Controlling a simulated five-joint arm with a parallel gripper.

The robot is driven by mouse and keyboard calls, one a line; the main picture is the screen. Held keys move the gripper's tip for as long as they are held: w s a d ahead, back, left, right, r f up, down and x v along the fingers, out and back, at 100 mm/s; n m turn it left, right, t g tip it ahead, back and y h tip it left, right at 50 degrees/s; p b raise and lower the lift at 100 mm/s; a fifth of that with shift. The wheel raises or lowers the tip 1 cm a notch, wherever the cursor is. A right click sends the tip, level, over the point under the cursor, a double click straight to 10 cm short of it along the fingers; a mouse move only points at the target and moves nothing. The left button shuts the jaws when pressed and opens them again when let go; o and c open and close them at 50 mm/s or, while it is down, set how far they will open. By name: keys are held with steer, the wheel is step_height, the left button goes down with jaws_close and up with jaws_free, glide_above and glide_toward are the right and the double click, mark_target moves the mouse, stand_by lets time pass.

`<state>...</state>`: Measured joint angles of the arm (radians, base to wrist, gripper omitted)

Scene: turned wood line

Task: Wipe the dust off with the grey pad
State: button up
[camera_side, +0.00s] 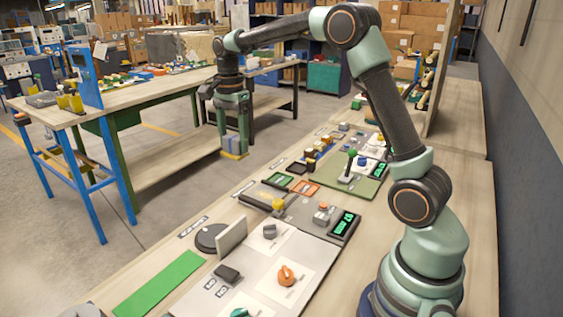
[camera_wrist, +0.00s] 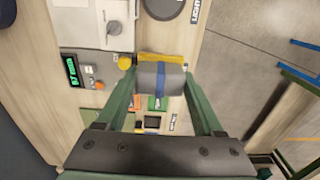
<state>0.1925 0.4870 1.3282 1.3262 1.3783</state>
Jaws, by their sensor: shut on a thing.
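The grey pad (camera_wrist: 158,80) has a blue band around it and a yellow layer along one edge. My gripper (camera_wrist: 162,74) is shut on it, one green finger on each side. In the side view my gripper (camera_side: 232,118) points down and holds the pad (camera_side: 232,144) with its yellow face lowest, in the air clear of the bench top. In the wrist view the pad covers part of the bench near its edge. I cannot make out any dust in either view.
Small coloured parts lie farther back. Open floor (camera_side: 165,205) lies left of the bench.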

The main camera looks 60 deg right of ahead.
steer(key=shift+s+d+f, duration=0.15)
steer(key=shift+d+f, duration=1.5)
steer(key=shift+f, duration=1.3)
steer(key=shift+s+d+f, duration=0.15)
steer(key=shift+d+f, duration=1.55)
steer(key=shift+f, duration=1.3)
steer(key=shift+s+d+f, duration=0.15)
steer(key=shift+d+f, duration=1.5)
steer(key=shift+f, duration=1.3)
steer(key=shift+d+f, duration=0.35)
steer(key=shift+f, duration=0.35)
steer(key=shift+d, duration=1.55)
steer(key=shift+a, duration=2)
steer(key=shift+w+d, duration=0.1)
steer(key=shift+w, duration=0.75)
steer(key=shift+s+d, duration=0.1)
steer(key=shift+d, duration=1.9)
steer(key=shift+a, duration=1.85)
steer(key=shift+a+r, duration=0.1)
steer(key=shift+a, duration=0.1)
step_height(320, 180, up, 8)
